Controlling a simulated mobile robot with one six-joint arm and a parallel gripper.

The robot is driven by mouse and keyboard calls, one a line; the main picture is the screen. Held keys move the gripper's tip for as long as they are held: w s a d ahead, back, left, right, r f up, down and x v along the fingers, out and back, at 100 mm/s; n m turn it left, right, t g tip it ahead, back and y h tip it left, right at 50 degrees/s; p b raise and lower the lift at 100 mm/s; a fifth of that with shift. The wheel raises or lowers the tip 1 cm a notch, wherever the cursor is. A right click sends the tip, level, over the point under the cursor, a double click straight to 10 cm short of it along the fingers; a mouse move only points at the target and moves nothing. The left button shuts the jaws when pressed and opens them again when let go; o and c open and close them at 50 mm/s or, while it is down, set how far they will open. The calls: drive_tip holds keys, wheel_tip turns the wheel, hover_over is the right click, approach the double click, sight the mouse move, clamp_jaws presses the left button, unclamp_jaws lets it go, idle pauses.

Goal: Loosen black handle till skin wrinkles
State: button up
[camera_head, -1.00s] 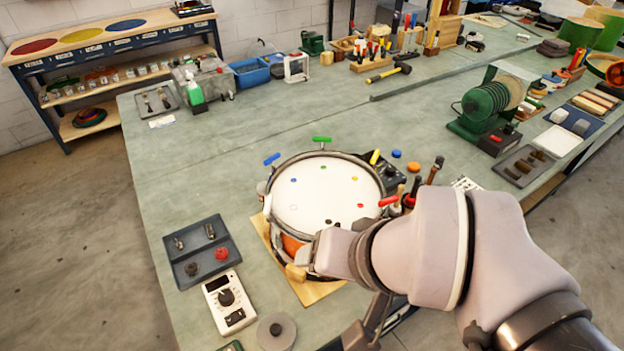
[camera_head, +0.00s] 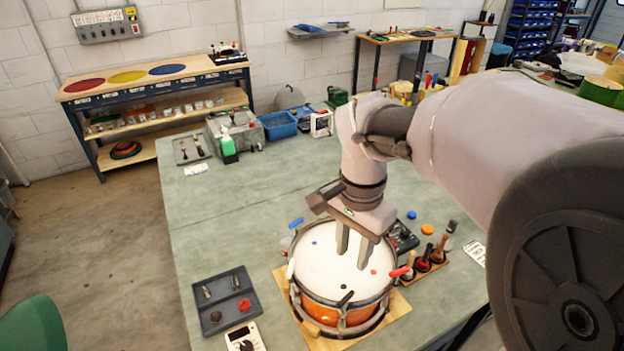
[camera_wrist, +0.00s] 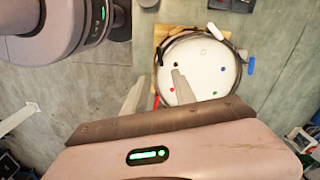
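The drum (camera_head: 341,312) has an orange shell and a white skin (camera_head: 325,262) with small coloured dots; no wrinkles show on the skin. It sits on a wooden board. The black handle (camera_head: 346,298) is at the near rim, beside a black dot on the skin. A blue handle (camera_head: 296,223), a white handle (camera_head: 290,268) and a red handle (camera_head: 399,272) are around the rim. My gripper (camera_head: 353,253) points down over the skin, its fingers apart and empty, behind the black handle.
A dark tray (camera_head: 226,300) with small parts and a white meter (camera_head: 244,338) lie left of the drum. Upright tools (camera_head: 430,258) and a dark box (camera_head: 402,238) stand close on its right. The bench top (camera_head: 215,215) is clear behind left.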

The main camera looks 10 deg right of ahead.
sight(346, 297)
wheel_tip(346, 297, down, 17)
drive_tip(key=b, duration=0.5)
drive_tip(key=shift+r, duration=0.2)
clamp_jaws()
